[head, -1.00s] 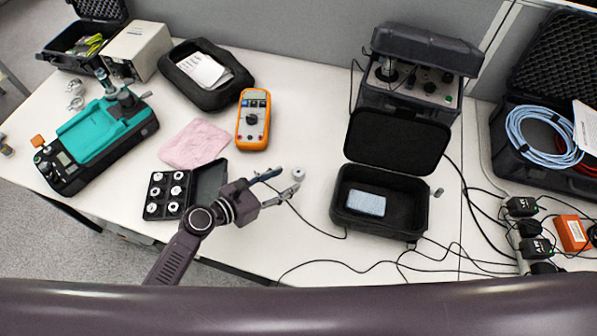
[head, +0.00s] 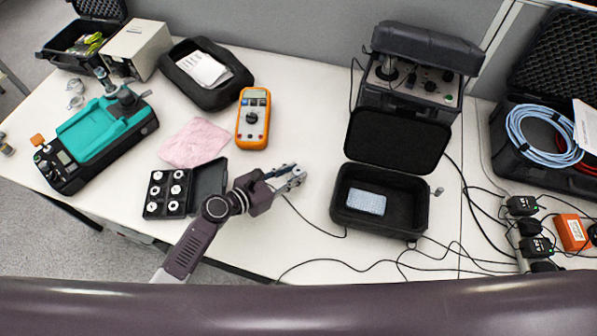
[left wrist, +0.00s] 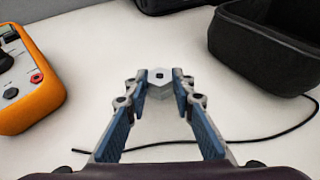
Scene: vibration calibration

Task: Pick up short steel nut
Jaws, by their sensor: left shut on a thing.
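The short steel nut (left wrist: 159,81) is a small pale hexagonal piece with a dark hole in its top face. In the left wrist view it sits between the tips of my left gripper (left wrist: 160,88), whose blue-padded fingers are shut on it. In the head view my left gripper (head: 297,174) reaches over the white table, right of the black box of small parts, and its fingers largely hide the nut. I cannot tell whether the nut is clear of the table. My right gripper is not in view.
An orange multimeter (head: 253,118) lies behind my left gripper. An open black case (head: 347,216) with a light blue block (head: 366,203) stands to the right. A black box (head: 154,212) of several metal parts is at left. A black cable (head: 318,229) runs nearby.

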